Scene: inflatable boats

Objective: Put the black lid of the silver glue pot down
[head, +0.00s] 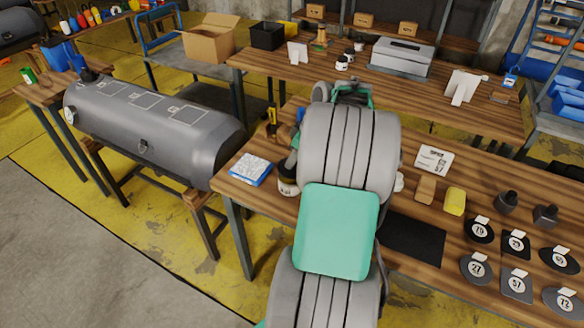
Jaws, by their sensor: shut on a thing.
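My arm fills the middle of the head view and hides the bench behind it. My gripper's fingers are hidden behind the arm links, so I cannot see what lies between them. I cannot make out the black lid. A small pot (288,187) with a dark and pale side stands at the left part of the near wooden bench, partly covered by my arm. I cannot tell whether it is the silver glue pot.
The near bench (410,158) holds a blue-edged card (250,169), a yellow block (454,201), a black mat (415,238) and several numbered dark patches (476,268). A grey inflatable tube (155,125) rests on stands at left. A rear bench (330,72) carries boxes.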

